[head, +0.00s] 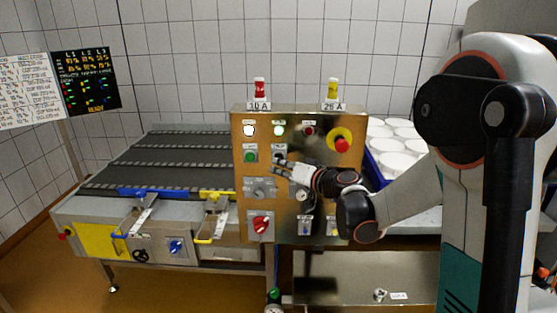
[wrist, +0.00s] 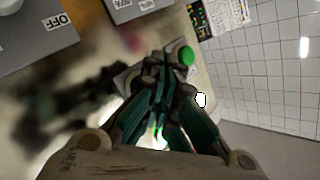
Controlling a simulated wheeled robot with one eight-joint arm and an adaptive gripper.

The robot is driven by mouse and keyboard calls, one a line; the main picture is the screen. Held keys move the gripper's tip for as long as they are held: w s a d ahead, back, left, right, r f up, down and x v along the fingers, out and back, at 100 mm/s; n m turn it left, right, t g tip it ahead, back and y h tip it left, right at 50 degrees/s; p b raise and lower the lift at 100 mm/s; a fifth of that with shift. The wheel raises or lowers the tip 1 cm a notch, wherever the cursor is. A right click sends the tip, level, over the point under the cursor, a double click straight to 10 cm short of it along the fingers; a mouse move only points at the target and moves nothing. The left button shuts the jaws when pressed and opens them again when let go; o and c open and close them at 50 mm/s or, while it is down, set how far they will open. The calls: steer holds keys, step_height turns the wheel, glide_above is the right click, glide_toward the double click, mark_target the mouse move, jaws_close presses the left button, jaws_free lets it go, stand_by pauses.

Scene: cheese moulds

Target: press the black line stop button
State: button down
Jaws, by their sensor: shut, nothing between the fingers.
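The brass-coloured control panel (head: 240,183) stands upright in the middle of the head view. My gripper (head: 281,163) is shut and empty, its fingertips at the plate right of the green button (head: 250,156). The black stop button (head: 279,155) shows only as a dark spot there, mostly covered by the fingertips. In the wrist view the shut fingers (wrist: 162,75) point at the panel, just beside the green button (wrist: 186,55), and hide the black one. I cannot tell whether the fingertips touch it.
A red mushroom button (head: 341,145) on a yellow collar sits at the panel's upper right. Grey selector (head: 260,189) and red knob (head: 261,224) are below. White and green lamps glow on top. A conveyor (head: 165,160) lies left; white moulds (head: 398,145) stand right.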

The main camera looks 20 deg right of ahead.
steer(key=shift+w+d, duration=0.15)
steer(key=shift+w, duration=0.3)
stand_by(0.6)
steer(key=shift+s, duration=0.1)
steer(key=shift+s+a, duration=0.3)
steer(key=shift+s, duration=0.5)
steer(key=shift+s+a, duration=0.25)
steer(key=shift+s, duration=0.55)
steer(key=shift+s+a, duration=0.25)
steer(key=shift+s, duration=0.5)
steer(key=shift+s+a, duration=0.25)
steer(key=shift+s, duration=0.55)
steer(key=shift+a, duration=0.1)
